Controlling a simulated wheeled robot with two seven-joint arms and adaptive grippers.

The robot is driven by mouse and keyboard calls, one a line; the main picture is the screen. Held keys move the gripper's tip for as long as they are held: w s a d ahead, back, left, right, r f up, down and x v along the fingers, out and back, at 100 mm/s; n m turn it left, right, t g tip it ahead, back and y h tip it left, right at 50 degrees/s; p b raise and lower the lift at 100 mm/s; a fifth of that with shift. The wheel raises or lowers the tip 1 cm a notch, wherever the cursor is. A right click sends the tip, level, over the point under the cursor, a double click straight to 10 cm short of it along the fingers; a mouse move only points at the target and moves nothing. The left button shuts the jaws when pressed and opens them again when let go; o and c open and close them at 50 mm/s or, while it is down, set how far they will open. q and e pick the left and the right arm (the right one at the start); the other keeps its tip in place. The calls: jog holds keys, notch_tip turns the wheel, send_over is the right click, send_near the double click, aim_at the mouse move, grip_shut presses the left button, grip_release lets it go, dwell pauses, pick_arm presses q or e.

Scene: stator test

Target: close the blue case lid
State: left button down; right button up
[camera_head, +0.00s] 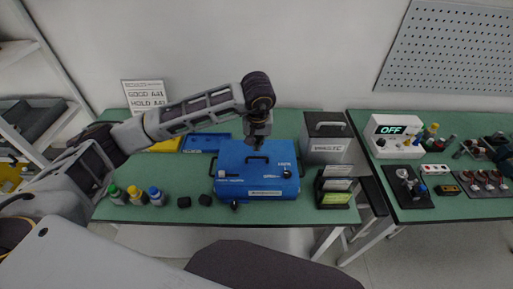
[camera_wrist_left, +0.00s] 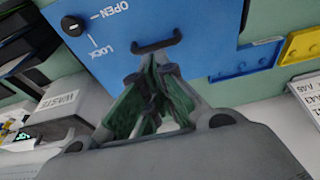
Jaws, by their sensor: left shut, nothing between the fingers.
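The blue case (camera_head: 232,158) stands on the green table in front of me. Its lid, with a black handle (camera_head: 258,159) and a round knob (camera_head: 287,174), looks down flat on the case; I cannot tell whether a small gap is left. My left gripper (camera_head: 257,141) is shut and empty, pointing down above the back part of the lid. In the left wrist view, the shut fingers (camera_wrist_left: 150,62) show just in front of the black handle (camera_wrist_left: 158,45), over the blue lid (camera_wrist_left: 110,55). I cannot tell whether they touch. My right gripper is not in view.
A blue tray (camera_head: 208,142) and a yellow tray (camera_head: 165,146) lie behind left. Bottles (camera_head: 135,195) and small black blocks (camera_head: 184,202) are at front left. A grey box (camera_head: 325,150) and upright cards (camera_head: 336,184) stand close on the right. A second table (camera_head: 440,212) holds devices.

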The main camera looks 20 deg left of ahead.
pick_arm(q)
jog(key=b+v, duration=0.1)
jog(key=v, duration=0.6)
jog(key=shift+w+r, duration=0.25)
jog(key=shift+r, duration=0.25)
dwell(0.3)
